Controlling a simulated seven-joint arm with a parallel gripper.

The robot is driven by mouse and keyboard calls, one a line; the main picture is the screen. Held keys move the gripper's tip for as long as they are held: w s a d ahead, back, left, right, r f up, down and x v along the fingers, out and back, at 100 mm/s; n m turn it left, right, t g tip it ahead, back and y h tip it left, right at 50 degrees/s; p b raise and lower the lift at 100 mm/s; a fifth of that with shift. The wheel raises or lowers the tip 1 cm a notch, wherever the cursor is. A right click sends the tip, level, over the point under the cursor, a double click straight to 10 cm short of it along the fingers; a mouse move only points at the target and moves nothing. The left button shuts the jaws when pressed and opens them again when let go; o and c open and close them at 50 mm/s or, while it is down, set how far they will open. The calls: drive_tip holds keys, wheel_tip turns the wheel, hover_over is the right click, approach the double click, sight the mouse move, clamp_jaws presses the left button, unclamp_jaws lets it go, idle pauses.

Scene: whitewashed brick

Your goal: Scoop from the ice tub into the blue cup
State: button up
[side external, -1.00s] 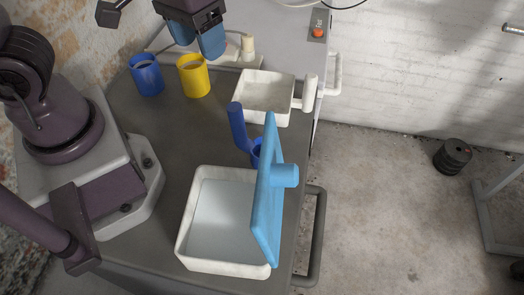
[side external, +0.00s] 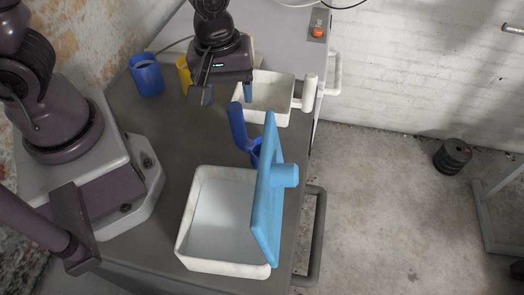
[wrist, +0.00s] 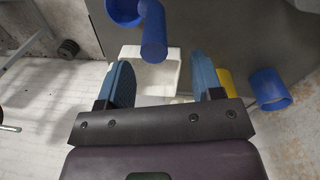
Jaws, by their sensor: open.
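The ice tub (side external: 222,266), white and square with a pale grey smooth fill, stands at the table's front. A light blue lid (side external: 266,205) with a round knob stands tilted at its right side. A dark blue scoop (side external: 238,128) stands behind the tub, handle up, its bowl partly hidden by the lid; it also shows in the wrist view (wrist: 153,35). The blue cup (side external: 146,76) is upright at the back left, and at right in the wrist view (wrist: 270,90). My gripper (side external: 227,95) is open and empty, above and behind the scoop handle.
A yellow cup (side external: 184,73), partly hidden by my gripper, stands right of the blue cup. A white container (side external: 262,118) with a side handle (side external: 310,92) stands at the back right, partly behind my gripper. The table's middle left is clear.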

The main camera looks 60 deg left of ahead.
sight(236, 114)
drive_tip(key=shift+w+d+f, duration=0.1)
drive_tip(key=shift+d+f, duration=0.05)
drive_tip(key=shift+f, duration=0.7)
drive_tip(key=shift+w+d+f, duration=0.1)
drive_tip(key=shift+d+f, duration=0.1)
drive_tip(key=shift+f, duration=0.7)
drive_tip(key=shift+w+d+f, duration=0.1)
drive_tip(key=shift+d+f, duration=0.05)
drive_tip(key=shift+f, duration=0.7)
drive_tip(key=shift+c, duration=0.4)
clamp_jaws()
